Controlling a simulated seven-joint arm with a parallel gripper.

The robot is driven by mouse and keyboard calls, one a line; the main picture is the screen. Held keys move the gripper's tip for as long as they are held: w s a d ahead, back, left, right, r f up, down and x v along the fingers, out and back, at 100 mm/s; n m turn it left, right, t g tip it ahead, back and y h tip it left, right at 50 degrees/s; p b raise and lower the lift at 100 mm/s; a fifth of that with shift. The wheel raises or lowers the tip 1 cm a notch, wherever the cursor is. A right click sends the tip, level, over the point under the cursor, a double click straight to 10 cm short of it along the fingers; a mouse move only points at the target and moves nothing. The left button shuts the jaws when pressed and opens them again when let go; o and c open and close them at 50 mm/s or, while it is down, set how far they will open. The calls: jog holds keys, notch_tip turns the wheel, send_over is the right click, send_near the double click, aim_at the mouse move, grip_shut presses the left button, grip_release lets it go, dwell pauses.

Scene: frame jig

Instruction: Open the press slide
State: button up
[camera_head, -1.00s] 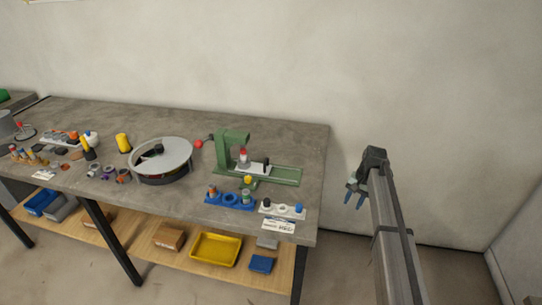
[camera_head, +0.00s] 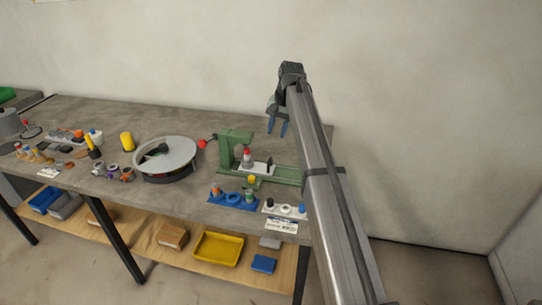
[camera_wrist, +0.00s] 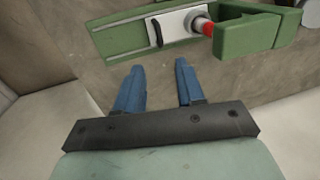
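The green press (camera_head: 236,146) stands near the right end of the workbench, with a red ball knob (camera_head: 202,144) on its left side. Its slide (camera_head: 259,167) is a light plate on a green rail (camera_head: 287,174), with a red and white part standing on it beside the press frame. In the wrist view the slide (camera_wrist: 172,27) and the press frame (camera_wrist: 245,34) show at the top. My gripper (camera_head: 278,130) is above the right end of the bench, behind the rail and apart from it. Its blue fingers (camera_wrist: 158,75) are spread with nothing between them.
A blue holder (camera_head: 232,200) and a white holder (camera_head: 283,210) with small parts sit in front of the press. A round turntable (camera_head: 165,154) stands to the left. A yellow bin (camera_head: 218,248) is on the lower shelf. The wall rises behind the bench.

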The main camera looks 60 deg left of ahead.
aim_at(270, 159)
jog(key=f, duration=0.4)
jog(key=s+a+f, duration=0.1)
jog(key=f, duration=0.6)
jog(key=shift+s+a+f, duration=0.3)
jog(key=shift+f, duration=0.1)
grip_shut()
